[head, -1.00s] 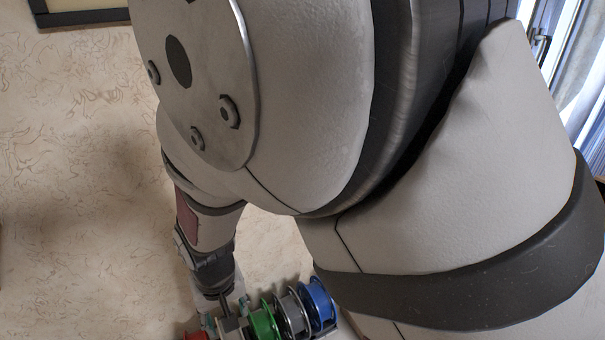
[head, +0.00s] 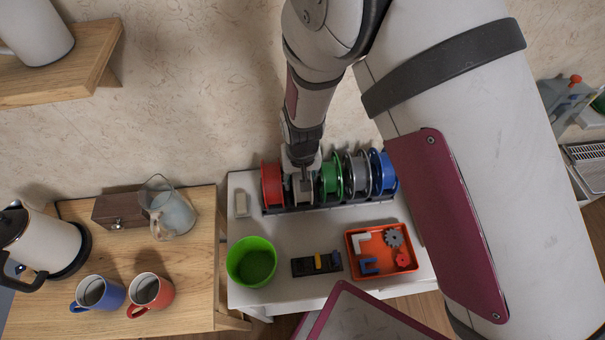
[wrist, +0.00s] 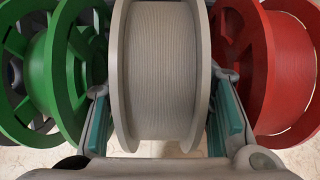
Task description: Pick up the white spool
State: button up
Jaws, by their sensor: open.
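The white spool (wrist: 162,75) stands upright in the middle of the wrist view, between a green spool and a red spool. My gripper (wrist: 162,135) is open, with one teal-padded finger on each side of the white spool. I cannot tell whether the pads touch its flanges. In the head view my gripper (head: 302,178) comes down from above onto the spool row, and it mostly hides the white spool there.
The red spool (head: 271,184) and green spool (head: 331,178) flank closely; grey (head: 357,174) and blue (head: 382,172) spools follow right in the dark rack. In front are a green bowl (head: 252,262) and an orange tray (head: 350,238). A wooden table (head: 200,260) adjoins left.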

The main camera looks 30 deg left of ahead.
jog(key=shift+w+f, duration=0.1)
jog(key=shift+f, duration=0.6)
jog(key=shift+c, duration=0.6)
grip_shut()
jog(key=shift+r, duration=0.1)
